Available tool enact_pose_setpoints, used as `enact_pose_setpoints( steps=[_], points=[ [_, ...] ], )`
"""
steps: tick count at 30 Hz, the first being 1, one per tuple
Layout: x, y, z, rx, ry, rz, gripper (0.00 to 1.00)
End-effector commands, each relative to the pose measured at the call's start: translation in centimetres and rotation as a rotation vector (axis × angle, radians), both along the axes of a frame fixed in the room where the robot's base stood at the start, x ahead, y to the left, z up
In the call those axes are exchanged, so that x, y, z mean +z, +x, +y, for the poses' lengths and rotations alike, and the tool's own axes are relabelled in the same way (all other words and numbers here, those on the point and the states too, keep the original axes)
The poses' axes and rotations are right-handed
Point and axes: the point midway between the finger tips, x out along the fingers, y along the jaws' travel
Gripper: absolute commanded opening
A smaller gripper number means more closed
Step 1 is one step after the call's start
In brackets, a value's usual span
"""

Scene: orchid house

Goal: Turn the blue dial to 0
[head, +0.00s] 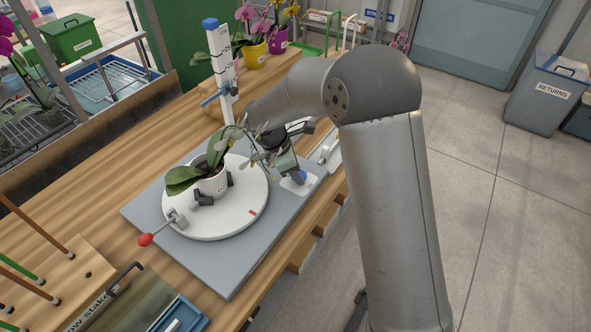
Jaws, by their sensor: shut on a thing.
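The blue dial (299,178) sits on a small white plate at the right corner of the grey base board (240,262). Only part of the dial shows below my gripper (295,174), and its markings are too small to read. My gripper points down at the dial and is shut on it. A white round turntable (232,221) on the same board carries a white pot (213,184) with a drooping orchid, just left of my gripper.
A lever with a red knob (145,239) stands at the turntable's front left. A white post with a blue cap (220,62) rises behind the board. Orchid leaves and stems hang close to my gripper. Potted orchids (254,54) stand at the back.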

Motion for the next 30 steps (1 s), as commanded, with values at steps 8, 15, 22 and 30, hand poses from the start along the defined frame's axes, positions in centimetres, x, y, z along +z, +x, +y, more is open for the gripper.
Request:
enact_pose_setpoints(
  steps=[8,15,22,30],
  points=[
    [0.1,0.0,0.0,0.006,0.0,-0.002,0.17],
    [0.1,0.0,0.0,0.006,0.0,-0.001,0.61],
    [0.1,0.0,0.0,0.004,0.0,0.0,0.61],
    [2.8,-0.2,1.1,0.005,0.002,-0.005,0.61]
  ],
)
